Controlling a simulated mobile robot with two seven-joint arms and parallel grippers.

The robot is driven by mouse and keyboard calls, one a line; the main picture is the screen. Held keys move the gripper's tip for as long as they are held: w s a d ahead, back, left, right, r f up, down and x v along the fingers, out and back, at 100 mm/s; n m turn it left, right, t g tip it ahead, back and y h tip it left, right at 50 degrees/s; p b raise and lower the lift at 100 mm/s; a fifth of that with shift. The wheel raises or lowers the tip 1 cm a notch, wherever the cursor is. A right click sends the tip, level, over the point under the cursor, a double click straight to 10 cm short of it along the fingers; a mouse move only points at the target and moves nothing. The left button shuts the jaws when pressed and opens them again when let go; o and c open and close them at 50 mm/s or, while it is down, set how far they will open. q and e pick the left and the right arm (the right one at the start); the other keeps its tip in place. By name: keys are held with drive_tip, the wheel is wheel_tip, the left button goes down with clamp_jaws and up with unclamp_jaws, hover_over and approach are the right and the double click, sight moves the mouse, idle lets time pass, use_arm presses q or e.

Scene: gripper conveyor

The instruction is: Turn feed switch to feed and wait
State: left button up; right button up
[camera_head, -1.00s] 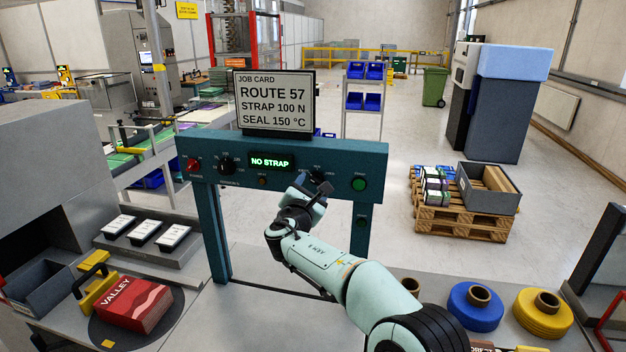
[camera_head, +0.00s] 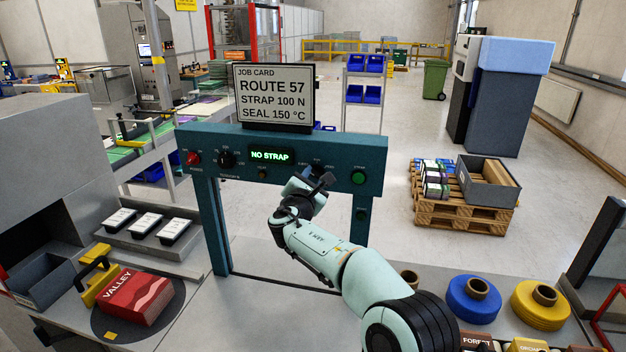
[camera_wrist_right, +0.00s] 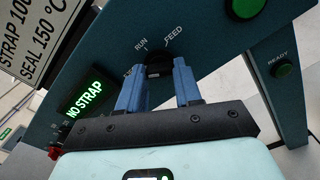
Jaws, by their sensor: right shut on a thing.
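The feed switch (camera_wrist_right: 158,66) is a dark round knob on the teal panel (camera_head: 222,142), with RUN and FEED labels above it in the right wrist view. A third label by it is partly hidden by a finger. My right gripper (camera_wrist_right: 158,84) has its blue fingers on both sides of the knob and is shut on it. I cannot tell which label the knob points at. In the head view my right gripper (camera_head: 320,180) is at the panel and covers most of the switch. The green display (camera_head: 271,156) reads NO STRAP. My left gripper is not in view.
A job card (camera_head: 275,98) stands on top of the panel. A green button (camera_head: 358,177) is right of the switch. A red VALLEY pack (camera_head: 134,297) lies at the left. Blue (camera_head: 474,300) and yellow (camera_head: 541,305) strap rolls stand at the right.

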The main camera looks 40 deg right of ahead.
drive_tip(key=m+b, duration=0.5)
drive_tip(key=m, duration=0.2)
drive_tip(key=shift+f, duration=0.15)
drive_tip(key=m+b, duration=0.1)
drive_tip(key=m, duration=0.1)
drive_tip(key=shift+m, duration=0.3)
drive_tip(key=m+b, duration=0.2)
drive_tip(key=m, duration=0.1)
drive_tip(key=shift+m, duration=0.3)
drive_tip(key=m+b, duration=0.1)
drive_tip(key=m, duration=0.2)
drive_tip(key=shift+m+b, duration=0.3)
drive_tip(key=shift+b, duration=0.05)
drive_tip(key=m, duration=0.1)
drive_tip(key=m+b, duration=0.1)
drive_tip(key=m, duration=0.1)
drive_tip(key=shift+r+m, duration=0.2)
drive_tip(key=shift+m, duration=0.1)
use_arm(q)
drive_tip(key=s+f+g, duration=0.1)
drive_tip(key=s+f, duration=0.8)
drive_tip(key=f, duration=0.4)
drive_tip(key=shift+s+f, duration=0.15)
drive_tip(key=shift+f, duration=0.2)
use_arm(e)
drive_tip(key=shift+m, duration=1.5)
drive_tip(key=o, duration=1)
